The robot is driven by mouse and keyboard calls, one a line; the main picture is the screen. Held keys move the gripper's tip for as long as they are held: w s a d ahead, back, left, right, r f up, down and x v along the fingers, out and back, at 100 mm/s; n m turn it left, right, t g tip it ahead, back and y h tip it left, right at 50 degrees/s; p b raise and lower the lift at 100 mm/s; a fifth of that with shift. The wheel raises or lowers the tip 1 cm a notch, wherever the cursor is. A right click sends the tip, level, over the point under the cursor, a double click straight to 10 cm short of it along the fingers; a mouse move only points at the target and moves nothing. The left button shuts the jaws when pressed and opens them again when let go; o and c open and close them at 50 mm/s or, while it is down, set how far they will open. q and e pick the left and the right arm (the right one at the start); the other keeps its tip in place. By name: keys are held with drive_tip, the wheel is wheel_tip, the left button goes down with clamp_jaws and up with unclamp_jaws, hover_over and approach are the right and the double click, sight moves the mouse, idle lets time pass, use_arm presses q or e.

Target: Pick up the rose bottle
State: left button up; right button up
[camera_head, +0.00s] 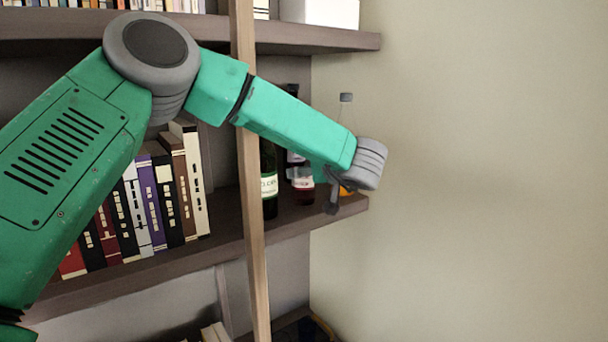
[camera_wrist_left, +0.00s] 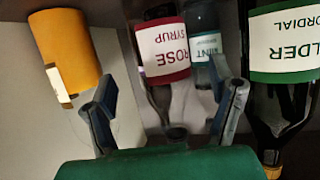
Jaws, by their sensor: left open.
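The rose bottle (camera_wrist_left: 163,47), with a white label reading "ROSE SYRUP" and dark red bands, appears upside down in the left wrist view. Its neck runs down between the fingers of my left gripper (camera_wrist_left: 167,98). The gripper is open; the fingers stand on either side with gaps, and I cannot tell whether they touch the glass. In the head view the dark-red-labelled bottle (camera_head: 303,184) stands on the middle shelf, its upper part hidden by my left arm. My left gripper (camera_head: 334,190) shows there partly, beside the shelf's right end. My right gripper is out of view.
A green-labelled elder cordial bottle (camera_wrist_left: 286,40) and a mint bottle (camera_wrist_left: 206,48) stand close on one side, an orange bottle (camera_wrist_left: 66,48) on the other. A wooden post (camera_head: 249,200) rises in front of the shelf (camera_head: 150,268). Books (camera_head: 140,205) fill its left.

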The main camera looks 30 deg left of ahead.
use_arm(q)
drive_tip(key=shift+w+a+f, duration=0.2)
drive_tip(key=shift+a, duration=0.4)
drive_tip(key=x, duration=0.3)
drive_tip(key=shift+w+f, duration=0.15)
drive_tip(key=shift+w, duration=0.05)
drive_tip(key=shift+a, duration=0.35)
drive_tip(key=shift+c, duration=1.2)
drive_tip(key=c, duration=1.3)
drive_tip(key=shift+c, duration=0.7)
